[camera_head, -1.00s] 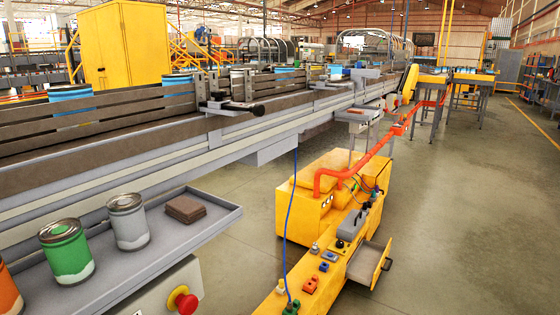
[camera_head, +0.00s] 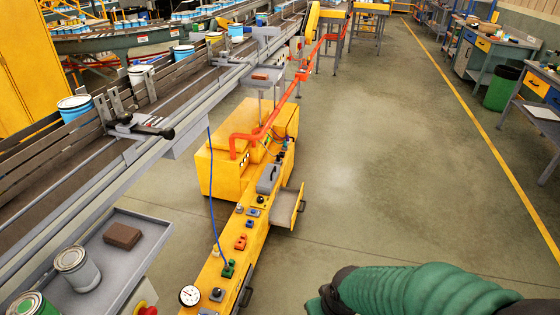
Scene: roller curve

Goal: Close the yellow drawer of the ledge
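The yellow ledge (camera_head: 218,265) runs from the bottom centre up toward a yellow box-shaped machine (camera_head: 216,172). Its drawer (camera_head: 285,208) sticks out from the ledge's right side. The drawer is open, with a grey inside and a dark handle (camera_head: 302,206) at its outer right end. A second dark handle shows lower on the ledge's right side (camera_head: 247,296), seemingly flush with it. Part of my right arm, in green and black, fills the bottom right, apart from the drawer. Neither of my grippers shows.
A conveyor (camera_head: 120,145) with cans runs along the left. A grey tray (camera_head: 150,236) with a brown block (camera_head: 122,235) and cans is at lower left. Buttons, a gauge (camera_head: 189,295) and a blue cable (camera_head: 213,185) are on the ledge. The floor right of the drawer is clear.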

